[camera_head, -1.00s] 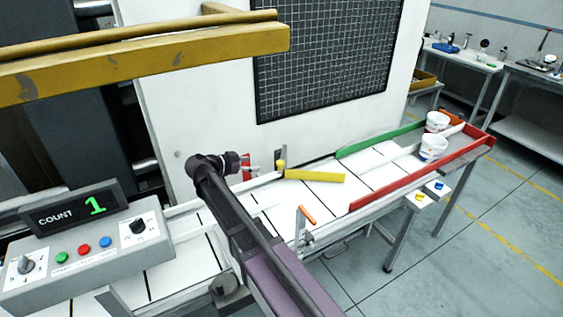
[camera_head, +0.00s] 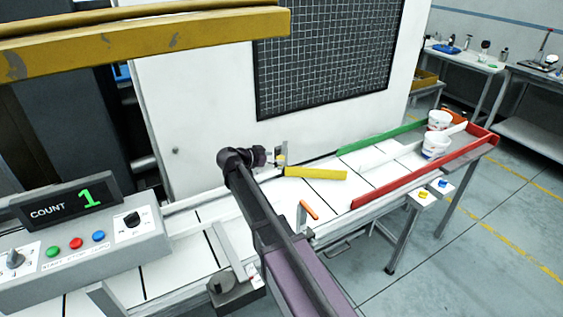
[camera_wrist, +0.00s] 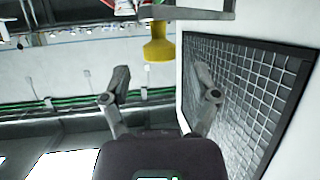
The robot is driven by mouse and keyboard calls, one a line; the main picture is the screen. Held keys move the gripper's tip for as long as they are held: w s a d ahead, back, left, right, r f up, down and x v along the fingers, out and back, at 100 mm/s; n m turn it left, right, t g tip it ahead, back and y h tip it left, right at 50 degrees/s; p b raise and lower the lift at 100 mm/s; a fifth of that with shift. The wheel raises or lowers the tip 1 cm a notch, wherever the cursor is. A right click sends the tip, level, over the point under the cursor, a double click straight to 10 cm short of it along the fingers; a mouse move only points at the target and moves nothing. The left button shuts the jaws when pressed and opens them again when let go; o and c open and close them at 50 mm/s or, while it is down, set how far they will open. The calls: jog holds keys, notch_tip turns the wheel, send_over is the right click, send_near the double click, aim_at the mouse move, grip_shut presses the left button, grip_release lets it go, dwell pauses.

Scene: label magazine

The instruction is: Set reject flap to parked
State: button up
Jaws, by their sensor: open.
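The yellow flap (camera_head: 316,173) stands over the white conveyor, its length running to the right from near a grey post at the back edge. A yellow knob (camera_head: 281,159) sits by that post. In the wrist view the yellow knob (camera_wrist: 158,45) is ahead of the fingertips, roughly in line with the gap between them. My gripper (camera_head: 274,157) is beside the post at the back of the conveyor. In the wrist view my gripper (camera_wrist: 162,82) has its fingers spread with nothing between them. The fingers are hard to make out in the head view.
An orange-tipped lever (camera_head: 308,210) stands at the conveyor's front edge. Green (camera_head: 380,137) and red (camera_head: 405,180) rails border the far lanes, where white tubs (camera_head: 435,143) stand. A control box (camera_head: 85,245) reads COUNT 1. A yellow beam (camera_head: 140,40) hangs overhead.

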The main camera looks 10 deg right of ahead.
aim_at(280, 157)
jog(key=shift+b+x, duration=0.4)
jog(key=shift+x, duration=1.25)
grip_shut()
